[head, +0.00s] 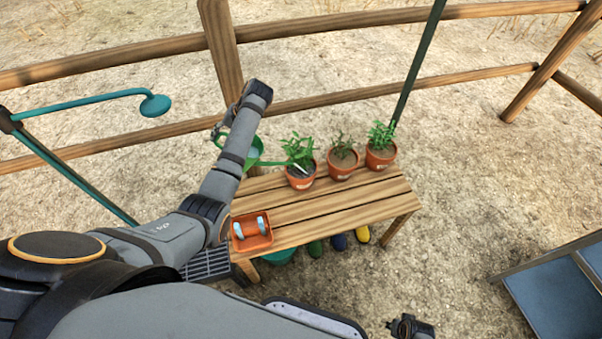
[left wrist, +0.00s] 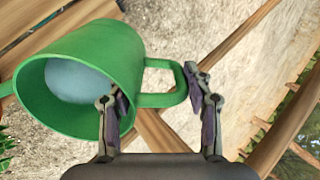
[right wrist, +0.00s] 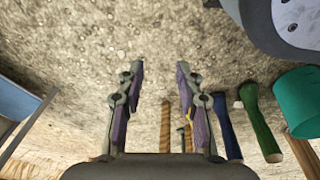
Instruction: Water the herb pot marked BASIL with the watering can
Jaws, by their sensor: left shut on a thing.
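My left gripper (head: 218,132) is shut on the handle of the green watering can (head: 254,150), left of the pots. In the left wrist view the handle lies between the fingers (left wrist: 160,100), and pale blue water shows inside the can (left wrist: 80,78). The spout points right, its end over the leftmost herb pot (head: 300,182). A pale streak shows there; I cannot tell whether it is water. The middle pot (head: 341,170) and right pot (head: 380,161) stand beside it. Their labels are too small to read. My right gripper (right wrist: 160,75) is open and empty, away from the bench.
A rail fence (head: 400,84) runs behind. A teal shower head (head: 155,105) hangs at left.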

